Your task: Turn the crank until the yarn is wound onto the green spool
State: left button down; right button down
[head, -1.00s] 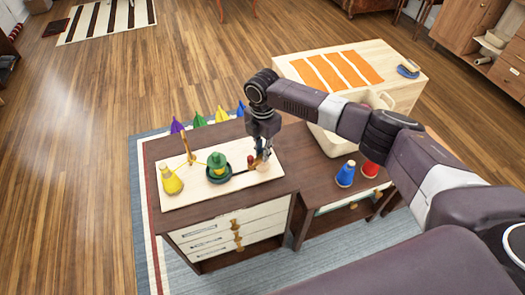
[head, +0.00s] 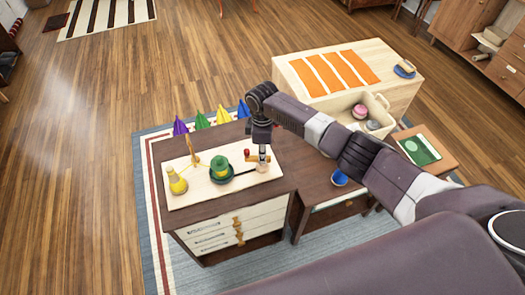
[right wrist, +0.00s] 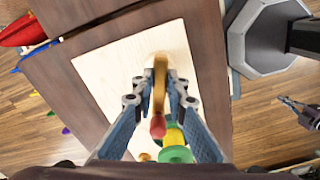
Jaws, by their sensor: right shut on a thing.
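The green spool (head: 221,168) stands on a pale board (head: 206,195), with yellow yarn around it. A yellow yarn cone (head: 177,183) stands at the board's left, and a yellow strand passes a wooden guide post (head: 193,152) to the spool. My right gripper (head: 262,158) is down at the crank, right of the spool. In the right wrist view, its fingers (right wrist: 160,98) are on either side of the gold crank bar (right wrist: 160,75), whose red knob (right wrist: 158,126) points toward the spool. My left gripper (right wrist: 292,104) appears small over the floor there; its jaws are unclear.
A wooden chest (head: 415,84) has an open drawer (head: 378,103) beyond the arm.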

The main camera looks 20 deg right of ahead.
jog(key=shift+w+r+m+p, duration=0.15)
jog(key=shift+m+p, duration=0.4)
jog(key=shift+m, duration=0.65)
jog(key=c, duration=1.9)
grip_release()
jog(key=shift+c, duration=0.2)
notch_tip(320, 180, up, 12)
